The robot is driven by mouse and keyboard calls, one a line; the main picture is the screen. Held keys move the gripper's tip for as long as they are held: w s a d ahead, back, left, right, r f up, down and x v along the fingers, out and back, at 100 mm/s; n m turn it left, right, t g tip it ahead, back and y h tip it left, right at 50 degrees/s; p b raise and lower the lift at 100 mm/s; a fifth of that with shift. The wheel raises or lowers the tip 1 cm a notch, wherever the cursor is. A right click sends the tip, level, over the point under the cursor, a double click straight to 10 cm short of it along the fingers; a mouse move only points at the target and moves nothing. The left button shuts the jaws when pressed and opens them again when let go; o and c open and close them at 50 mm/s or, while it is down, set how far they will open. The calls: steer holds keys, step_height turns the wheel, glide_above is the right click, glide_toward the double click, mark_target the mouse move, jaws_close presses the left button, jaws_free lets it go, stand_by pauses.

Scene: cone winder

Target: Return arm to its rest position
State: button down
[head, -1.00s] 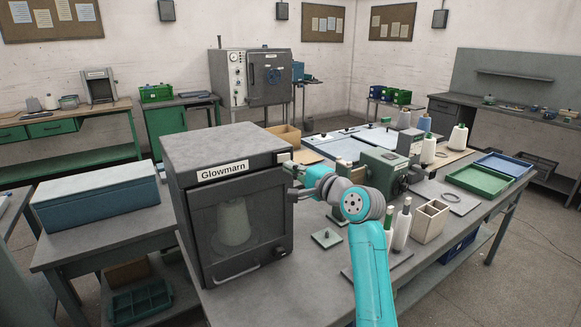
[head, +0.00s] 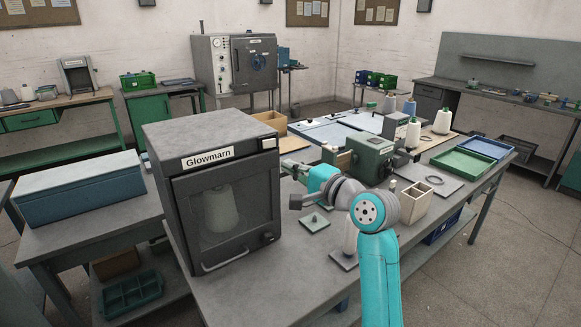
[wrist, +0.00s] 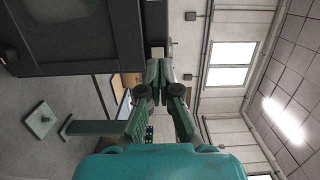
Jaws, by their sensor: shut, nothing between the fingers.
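My gripper (head: 287,164) is shut and empty. In the head view it is raised above the bench, just right of the grey Glowmarn cabinet (head: 225,245), partly seen behind my wrist. In the wrist view its two dark green fingers (wrist: 158,62) meet at the tips, with the dark cabinet (wrist: 85,30) close by at the upper left. The cabinet door is shut, and a pale cone (head: 221,208) shows dimly behind its window. My arm is bent at the elbow over the bench.
The bench (head: 265,290) carries a small square plate with a knob (head: 314,222), a green winder machine (head: 370,158), a divided beige box (head: 415,203), thread cones (head: 413,133) and green and blue trays (head: 462,163). A blue box (head: 80,195) lies left of the cabinet.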

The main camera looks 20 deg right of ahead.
steer(key=s+f+h, duration=0.3)
steer(key=s+f, duration=0.4)
steer(key=f, duration=0.6)
steer(key=s+f+h, duration=0.2)
steer(key=s+f, duration=0.5)
steer(key=f, duration=0.6)
steer(key=s+f+n+h, duration=0.15)
steer(key=s+f, duration=0.25)
steer(key=s, duration=0.4)
steer(key=s+f+n+h, duration=0.1)
steer(key=s+f+n, duration=0.1)
steer(key=s+f, duration=0.5)
steer(key=s+r+n, duration=0.3)
steer(key=s+n, duration=0.1)
steer(key=s, duration=1)
steer(key=s+r+n+g, duration=0.1)
steer(key=s+r+n, duration=0.2)
steer(key=s, duration=1.1)
steer(key=shift+s+a+r+n, duration=0.15)
steer(key=shift+a+n, duration=0.15)
steer(key=shift+n, duration=0.85)
